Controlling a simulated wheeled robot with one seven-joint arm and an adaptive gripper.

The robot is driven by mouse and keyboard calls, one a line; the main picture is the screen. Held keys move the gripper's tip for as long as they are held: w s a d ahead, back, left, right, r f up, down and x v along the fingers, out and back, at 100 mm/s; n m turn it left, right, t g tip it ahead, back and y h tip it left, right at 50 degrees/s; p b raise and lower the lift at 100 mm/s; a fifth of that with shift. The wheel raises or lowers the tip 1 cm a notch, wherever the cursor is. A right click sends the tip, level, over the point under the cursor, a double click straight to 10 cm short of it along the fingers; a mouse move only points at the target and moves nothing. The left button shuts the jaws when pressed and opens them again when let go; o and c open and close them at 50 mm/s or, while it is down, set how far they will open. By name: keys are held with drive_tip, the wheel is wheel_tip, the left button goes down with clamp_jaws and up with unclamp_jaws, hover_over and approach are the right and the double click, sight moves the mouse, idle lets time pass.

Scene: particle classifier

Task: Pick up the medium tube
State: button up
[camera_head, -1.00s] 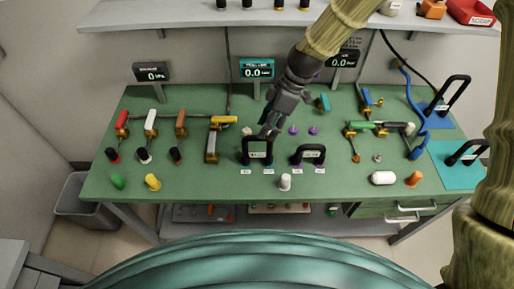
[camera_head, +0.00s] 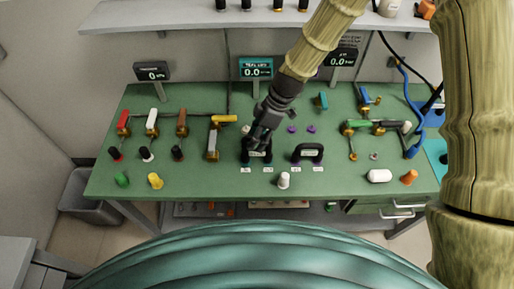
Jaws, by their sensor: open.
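Two black U-shaped tubes stand upright side by side on the green bench top. The left tube (camera_head: 245,155) is taller, and its top is partly hidden by my gripper. The right tube (camera_head: 308,152) is lower and wider and stands clear. No size marking is readable, so I cannot tell for sure which one is the medium tube. My gripper (camera_head: 257,146) is open and points down at the top of the left tube. Its fingertips overlap that tube in the picture; whether they touch it or straddle it is too small to tell.
Small white labels lie in front of both tubes. A white knob (camera_head: 283,180) stands in front of them, and purple knobs (camera_head: 292,129) behind.

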clamp_jaws()
idle(0.4)
